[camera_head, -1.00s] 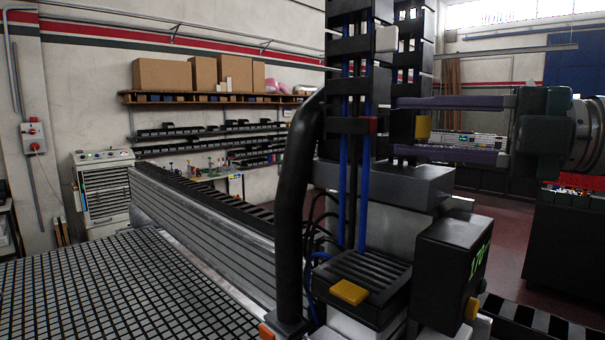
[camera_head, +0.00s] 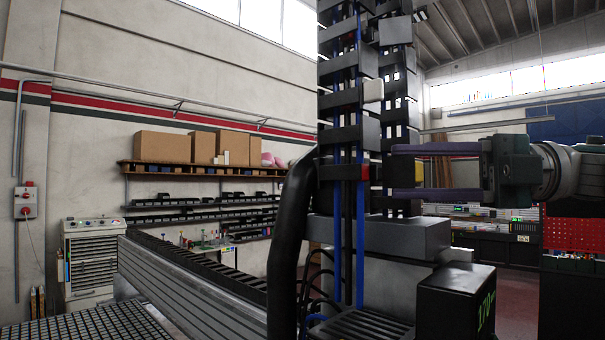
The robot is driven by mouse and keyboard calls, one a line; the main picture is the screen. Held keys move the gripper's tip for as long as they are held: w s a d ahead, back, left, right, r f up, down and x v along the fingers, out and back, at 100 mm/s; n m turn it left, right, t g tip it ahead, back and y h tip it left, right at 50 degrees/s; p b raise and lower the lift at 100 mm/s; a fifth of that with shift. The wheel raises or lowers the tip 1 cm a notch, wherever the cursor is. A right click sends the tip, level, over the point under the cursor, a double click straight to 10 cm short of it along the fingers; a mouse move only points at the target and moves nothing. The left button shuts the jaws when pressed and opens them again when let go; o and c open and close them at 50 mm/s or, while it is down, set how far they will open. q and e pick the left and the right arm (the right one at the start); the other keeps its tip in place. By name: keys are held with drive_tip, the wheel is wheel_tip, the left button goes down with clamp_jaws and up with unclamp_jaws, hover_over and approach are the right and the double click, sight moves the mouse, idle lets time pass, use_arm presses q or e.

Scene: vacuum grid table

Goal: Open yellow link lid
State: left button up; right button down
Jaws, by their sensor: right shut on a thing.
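A yellow link lid (camera_head: 419,173) shows as a small patch on the tall black cable chain (camera_head: 338,135), right of the chain's front column. My right gripper (camera_head: 396,172) comes in from the right with two purple fingers, one above and one below the yellow lid. It is shut on the lid, with the fingers still well apart. The fingertips are beside the chain, and the exact contact is hard to see against the dark links. My left gripper is not in view.
A thick black hose (camera_head: 290,240) rises left of the chain. A grey block (camera_head: 392,238) and a black box (camera_head: 457,303) stand below the gripper. The gridded table (camera_head: 85,325) lies at lower left, beside a long grey rail (camera_head: 190,292).

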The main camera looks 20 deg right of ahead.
idle(0.3)
drive_tip(key=c, duration=0.6)
unclamp_jaws()
drive_tip(key=shift+c, duration=0.2)
drive_tip(key=shift+s+a+t, duration=0.1)
drive_tip(key=shift+t, duration=0.2)
